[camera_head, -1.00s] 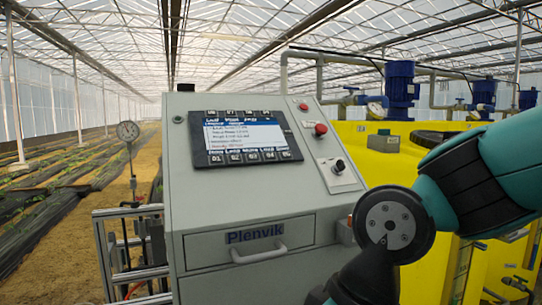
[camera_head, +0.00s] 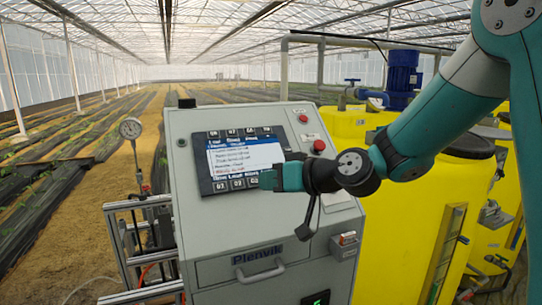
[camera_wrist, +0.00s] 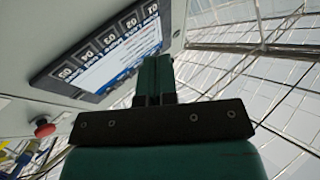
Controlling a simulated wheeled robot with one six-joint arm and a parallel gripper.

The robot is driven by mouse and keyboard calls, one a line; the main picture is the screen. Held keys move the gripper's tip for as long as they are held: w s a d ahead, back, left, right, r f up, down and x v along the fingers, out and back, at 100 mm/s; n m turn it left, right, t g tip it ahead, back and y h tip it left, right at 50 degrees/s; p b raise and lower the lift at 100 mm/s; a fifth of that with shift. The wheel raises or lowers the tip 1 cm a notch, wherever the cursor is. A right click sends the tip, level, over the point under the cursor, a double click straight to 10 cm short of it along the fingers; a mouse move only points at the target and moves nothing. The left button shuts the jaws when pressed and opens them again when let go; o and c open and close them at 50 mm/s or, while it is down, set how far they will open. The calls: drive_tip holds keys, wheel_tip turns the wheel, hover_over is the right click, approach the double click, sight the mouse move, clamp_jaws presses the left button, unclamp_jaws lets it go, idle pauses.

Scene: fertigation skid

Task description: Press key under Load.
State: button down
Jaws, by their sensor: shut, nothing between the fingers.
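The control panel's screen (camera_head: 246,160) is tilted on the sloped face of a grey cabinet. My gripper (camera_head: 266,179) is shut and empty, at the right part of that row, covering the rightmost keys. I cannot tell whether it touches the panel. In the wrist view its closed fingers (camera_wrist: 155,70) show in front of the screen's edge (camera_wrist: 110,62), with the key row beyond.
A red button (camera_head: 319,146) sits right of the screen and also shows in the wrist view (camera_wrist: 42,127). A drawer with a handle (camera_head: 260,274) is below. Yellow tanks (camera_head: 400,230) stand at right. A gauge (camera_head: 130,128) and metal frame are at left.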

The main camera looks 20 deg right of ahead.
drive_tip(key=w+d+r+m+t+h+p, duration=0.1)
drive_tip(key=w+d+r+m+t+p, duration=0.1)
drive_tip(key=w+d+r+t, duration=0.1)
drive_tip(key=w+d+r, duration=0.1)
drive_tip(key=d, duration=0.1)
drive_tip(key=shift+w+d+r, duration=0.15)
drive_tip(key=shift+w+d, duration=0.1)
drive_tip(key=shift+d, duration=0.1)
drive_tip(key=shift+w+a+f+b, duration=0.1)
drive_tip(key=shift+w+f+b, duration=0.45)
drive_tip(key=shift+w+f, duration=1.05)
drive_tip(key=shift+w+a+f+b, duration=0.1)
drive_tip(key=shift+w+f+b, duration=0.4)
drive_tip(key=shift+w+f, duration=1)
drive_tip(key=shift+s+f, duration=0.15)
drive_tip(key=shift+s, duration=0.05)
drive_tip(key=shift+w+f+b, duration=0.3)
drive_tip(key=shift+b, duration=0.2)
